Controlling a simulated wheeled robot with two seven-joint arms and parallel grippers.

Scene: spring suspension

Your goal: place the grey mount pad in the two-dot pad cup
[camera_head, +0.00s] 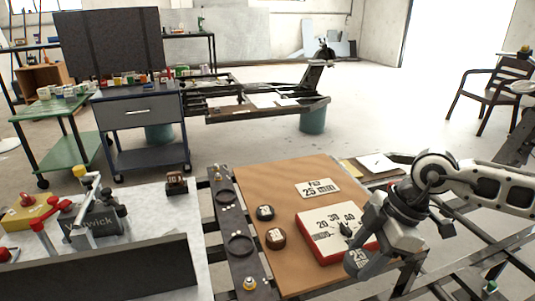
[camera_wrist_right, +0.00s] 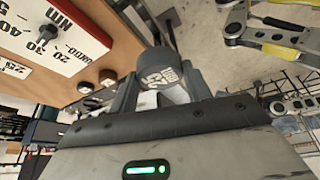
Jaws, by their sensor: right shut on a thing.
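My right gripper (camera_head: 358,258) is at the right front of the brown board, near the front edge of the red-and-white dial box. It is shut on the grey mount pad (camera_wrist_right: 163,72), a short grey cylinder with markings on its face, held between the fingers in the wrist view. The pad (camera_head: 355,262) also shows in the head view, partly covered by the gripper. Two dark ring-shaped cups, the far one (camera_head: 225,197) and the near one (camera_head: 240,244), sit on a dark rail left of the board. Their dots are too small to read. My left gripper is out of view.
The brown board (camera_head: 262,180) carries a dark pad (camera_head: 265,212), a brown pad (camera_head: 276,238), a "25" label card (camera_head: 318,188) and the dial box (camera_head: 325,225). A workbench (camera_head: 150,215) with red-handled clamps stands at left. The dial box lies between my gripper and the cups.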

